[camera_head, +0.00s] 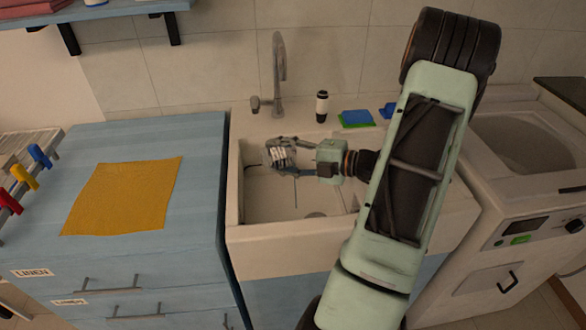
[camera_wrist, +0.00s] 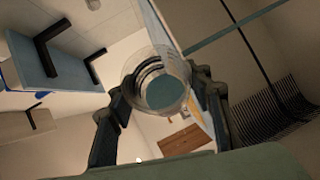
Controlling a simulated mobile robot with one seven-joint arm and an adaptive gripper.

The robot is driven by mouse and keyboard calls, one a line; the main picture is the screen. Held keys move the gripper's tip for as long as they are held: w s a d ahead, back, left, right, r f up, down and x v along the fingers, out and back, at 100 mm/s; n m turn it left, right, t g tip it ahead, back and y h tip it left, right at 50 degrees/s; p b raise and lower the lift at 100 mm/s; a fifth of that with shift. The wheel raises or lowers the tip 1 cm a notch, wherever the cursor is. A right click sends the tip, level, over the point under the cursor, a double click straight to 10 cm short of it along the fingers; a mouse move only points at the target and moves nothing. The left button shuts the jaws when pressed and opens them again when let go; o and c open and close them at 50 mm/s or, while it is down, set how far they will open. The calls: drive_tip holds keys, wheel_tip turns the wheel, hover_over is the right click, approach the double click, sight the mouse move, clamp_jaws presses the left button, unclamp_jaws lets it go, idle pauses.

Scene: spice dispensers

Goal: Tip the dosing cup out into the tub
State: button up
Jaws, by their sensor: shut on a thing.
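The dosing cup (camera_wrist: 165,92) is a clear cup with dark ring marks and a teal disc at its middle in the wrist view. In the head view the cup (camera_head: 281,155) is small and partly covered by the fingers; it looks tilted. My gripper (camera_head: 283,152) is shut on it, with one finger on each side in the wrist view (camera_wrist: 163,100). It holds the cup above the tub (camera_head: 265,204), a white sink basin. A thin bluish line (camera_head: 295,192) hangs down below the cup inside the basin. How much is left in the cup is unclear.
A tap (camera_head: 279,75) stands behind the basin. A dark-and-white bottle (camera_head: 322,106) and blue and green sponges (camera_head: 357,118) are on the back ledge. A blue cabinet with a yellow cloth (camera_head: 124,195) is left; a washing machine (camera_head: 535,225) is right.

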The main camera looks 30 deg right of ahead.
drive_tip(key=shift+a+f+n+g+h+b, duration=0.15)
drive_tip(key=shift+f+n+g+h+b, duration=0.2)
drive_tip(key=shift+b, duration=0.75)
drive_tip(key=shift+a+f+h+b, duration=0.15)
drive_tip(key=shift+h+b, duration=0.1)
drive_tip(key=shift+b, duration=0.35)
drive_tip(key=shift+a+n, duration=0.25)
drive_tip(key=shift+w+r+g, duration=0.1)
drive_tip(key=shift+r+g, duration=0.1)
drive_tip(key=shift+g, duration=0.05)
drive_tip(key=shift+f, duration=0.1)
